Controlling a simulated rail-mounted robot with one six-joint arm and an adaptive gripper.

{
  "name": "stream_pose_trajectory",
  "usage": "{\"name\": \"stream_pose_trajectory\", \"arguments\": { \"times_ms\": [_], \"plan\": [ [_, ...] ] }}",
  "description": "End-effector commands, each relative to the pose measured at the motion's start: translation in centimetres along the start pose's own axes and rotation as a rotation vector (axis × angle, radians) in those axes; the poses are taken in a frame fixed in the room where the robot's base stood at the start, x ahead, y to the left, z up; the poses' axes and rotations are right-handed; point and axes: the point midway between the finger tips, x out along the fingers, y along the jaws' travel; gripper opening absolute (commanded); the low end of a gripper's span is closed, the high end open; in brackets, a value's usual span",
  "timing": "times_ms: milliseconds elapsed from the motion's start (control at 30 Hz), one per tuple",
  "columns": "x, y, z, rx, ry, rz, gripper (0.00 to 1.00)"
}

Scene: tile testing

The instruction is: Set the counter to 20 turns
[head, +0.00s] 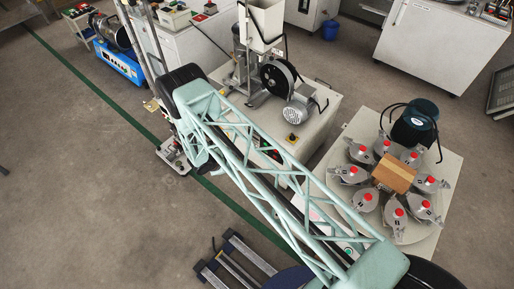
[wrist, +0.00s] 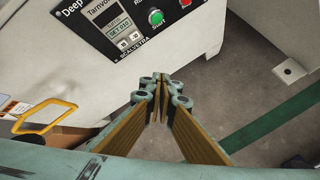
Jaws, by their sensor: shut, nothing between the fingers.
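In the wrist view the black control panel (wrist: 128,22) is on the front of a pale machine cabinet. Its counter display (wrist: 121,25) has a SET line that seems to read 010, in small print. Two small keys sit below it, a left key (wrist: 122,43) and a right key (wrist: 135,37). A green Start button (wrist: 156,17) is to the right. My gripper (wrist: 161,84) is shut and empty, its tips below the panel in the picture and apart from the keys. In the head view my arm hides most of the panel and my gripper cannot be made out clearly.
In the head view the machine (head: 287,85) with a wheel and motor stands on the cabinet. A table (head: 437,165) at right bears several grey clamps with red knobs. A yellow handle (wrist: 47,117) is at left in the wrist view. Open floor (head: 75,150) lies at left.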

Motion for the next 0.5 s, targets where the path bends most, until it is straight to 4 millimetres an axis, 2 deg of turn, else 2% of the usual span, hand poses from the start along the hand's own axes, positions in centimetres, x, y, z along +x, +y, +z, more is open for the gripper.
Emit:
{"name": "stream_pose_trajectory", "arguments": {
  "times_ms": [500],
  "plan": [
    [2.9,2.0,2.1,0.002,-0.001,-0.002,0.0]
  ]
}}
